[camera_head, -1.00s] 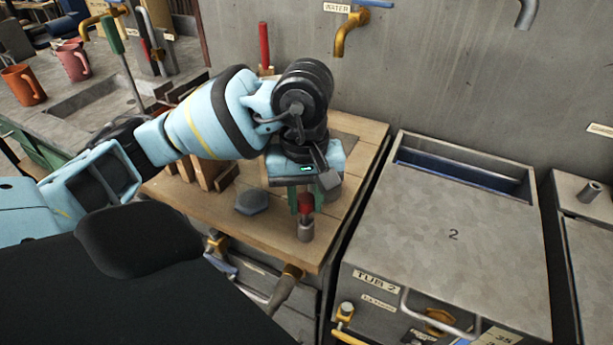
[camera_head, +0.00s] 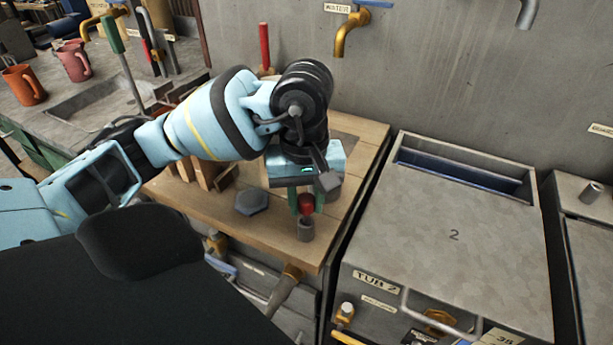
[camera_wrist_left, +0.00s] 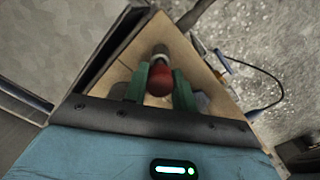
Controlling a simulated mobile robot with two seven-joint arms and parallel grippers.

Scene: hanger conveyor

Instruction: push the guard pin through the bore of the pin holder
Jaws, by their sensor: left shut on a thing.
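My left gripper (camera_head: 306,200) points down over the front right corner of the wooden bench, its green fingers shut on a red-headed piece, seemingly the guard pin (camera_head: 306,205). In the left wrist view the rounded red head (camera_wrist_left: 160,80) sits between the two green fingers (camera_wrist_left: 160,86). A short grey upright cylinder, seemingly the pin holder (camera_head: 305,231), stands on the bench directly below the red head. Its grey rim (camera_wrist_left: 160,57) shows just past the head in the wrist view. The bore and any pin shank are hidden, so I cannot tell how deep the pin sits.
A blue-grey hexagonal block (camera_head: 252,202) lies on the bench (camera_head: 280,245) left of the holder. Wooden blocks (camera_head: 203,172) stand behind it. A red upright rod (camera_head: 264,45) is at the back. Tub 2 (camera_head: 450,235) stands to the right across a gap.

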